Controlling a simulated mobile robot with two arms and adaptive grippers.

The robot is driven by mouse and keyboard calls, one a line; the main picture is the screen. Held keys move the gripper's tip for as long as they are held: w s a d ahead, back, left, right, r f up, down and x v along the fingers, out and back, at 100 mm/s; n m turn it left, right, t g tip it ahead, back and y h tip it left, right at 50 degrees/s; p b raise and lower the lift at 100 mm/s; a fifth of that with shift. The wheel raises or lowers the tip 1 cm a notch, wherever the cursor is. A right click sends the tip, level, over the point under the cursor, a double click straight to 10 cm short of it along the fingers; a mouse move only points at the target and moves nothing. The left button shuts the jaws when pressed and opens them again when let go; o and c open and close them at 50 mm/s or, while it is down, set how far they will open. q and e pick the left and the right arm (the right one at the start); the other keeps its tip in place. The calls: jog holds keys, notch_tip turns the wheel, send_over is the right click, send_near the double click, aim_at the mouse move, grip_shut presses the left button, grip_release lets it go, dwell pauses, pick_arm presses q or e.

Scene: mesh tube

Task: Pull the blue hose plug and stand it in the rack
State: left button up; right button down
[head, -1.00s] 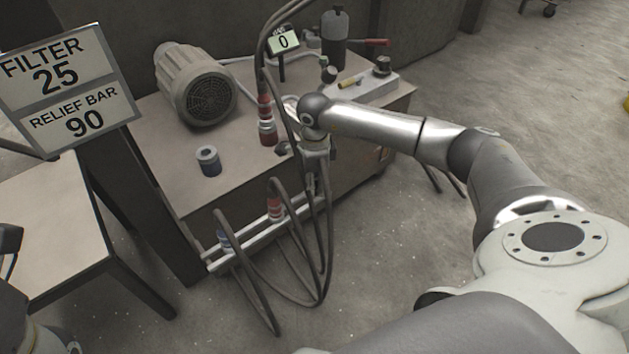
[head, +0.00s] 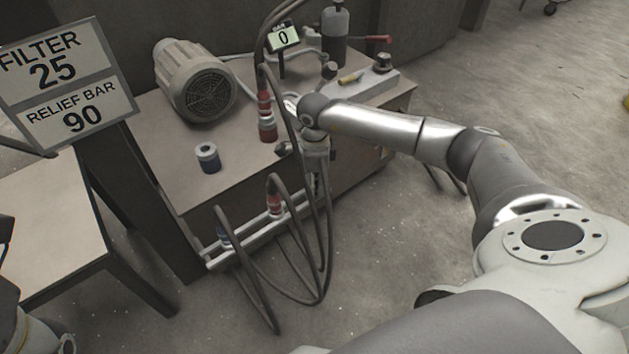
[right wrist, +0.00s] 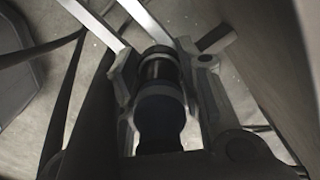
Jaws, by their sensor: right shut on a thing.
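My right gripper (head: 316,176) points down beside the right end of the rack (head: 243,240) on the bench's front side. In the right wrist view my right gripper (right wrist: 163,75) is shut on a dark, bluish hose plug (right wrist: 160,105) with a paler band; its tip points toward the rack's two pale rails (right wrist: 92,22). I cannot tell whether the plug touches the rails. A blue-ringed socket (head: 208,159) stands on the bench with no hose in it. Another blue plug (head: 224,238) and a red one (head: 274,203) stand in the rack. My left gripper's fingers do not show.
A red plug on a hose sits in a red socket (head: 266,124) on the bench. Dark hoses (head: 322,262) loop down close to my right gripper. A sign (head: 68,85) is at left.

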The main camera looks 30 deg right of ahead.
jog(key=shift+f, duration=0.1)
jog(key=c, duration=0.9)
grip_release()
jog(key=shift+c, duration=0.2)
